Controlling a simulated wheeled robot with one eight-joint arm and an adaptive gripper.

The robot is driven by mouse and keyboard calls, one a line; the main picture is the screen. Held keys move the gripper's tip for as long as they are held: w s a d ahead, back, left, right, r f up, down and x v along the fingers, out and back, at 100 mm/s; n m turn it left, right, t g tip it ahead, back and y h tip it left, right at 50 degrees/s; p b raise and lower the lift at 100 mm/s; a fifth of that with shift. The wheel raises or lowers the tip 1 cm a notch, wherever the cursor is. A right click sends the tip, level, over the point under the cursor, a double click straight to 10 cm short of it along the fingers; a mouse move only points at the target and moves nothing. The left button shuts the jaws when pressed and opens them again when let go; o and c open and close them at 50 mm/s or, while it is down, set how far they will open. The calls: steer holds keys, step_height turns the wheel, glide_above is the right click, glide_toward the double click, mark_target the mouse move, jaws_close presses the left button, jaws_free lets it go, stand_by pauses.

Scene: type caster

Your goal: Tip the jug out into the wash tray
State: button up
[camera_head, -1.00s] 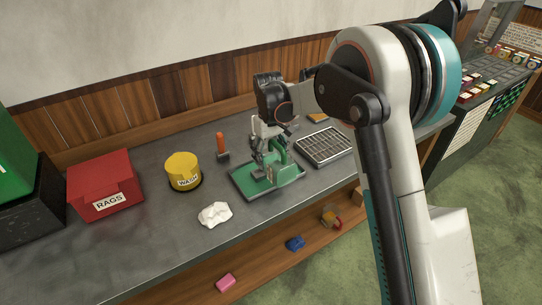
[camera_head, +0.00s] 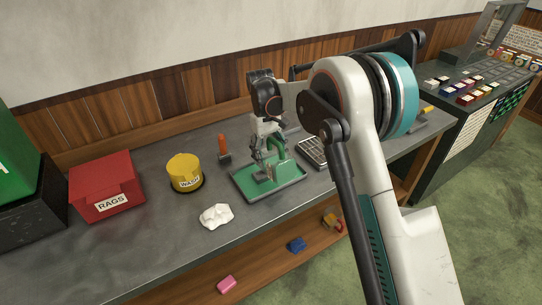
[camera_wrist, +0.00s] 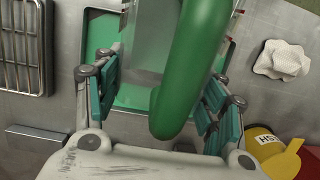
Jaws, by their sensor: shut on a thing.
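My gripper (camera_head: 268,150) is shut on the green handle of the jug (camera_head: 279,151), and the jug is over the green tray (camera_head: 290,180) on the bench. In the wrist view the green handle (camera_wrist: 188,75) runs between my gripper's fingers (camera_wrist: 160,98), with the clear-grey jug body (camera_wrist: 148,50) beyond it. Green tray surface (camera_wrist: 102,35) shows around the jug. My fingers and wrist hide part of the jug in the head view. I cannot tell the jug's exact tilt or whether anything is in it.
A red RAGS box (camera_head: 103,187) is further left. A metal grate (camera_head: 314,151) lies right. Several small items are on the lower shelf.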

steer(key=shift+w, duration=0.1)
steer(key=shift+w+a+g+h, duration=0.2)
steer(key=shift+g+h, duration=0.1)
steer(key=shift+g, duration=0.2)
steer(key=shift+w+a+f+g+h, duration=0.1)
steer(key=shift+w+a+g+h, duration=0.05)
steer(key=shift+w+g+h, duration=0.2)
steer(key=shift+s, duration=0.1)
stand_by(6.9)
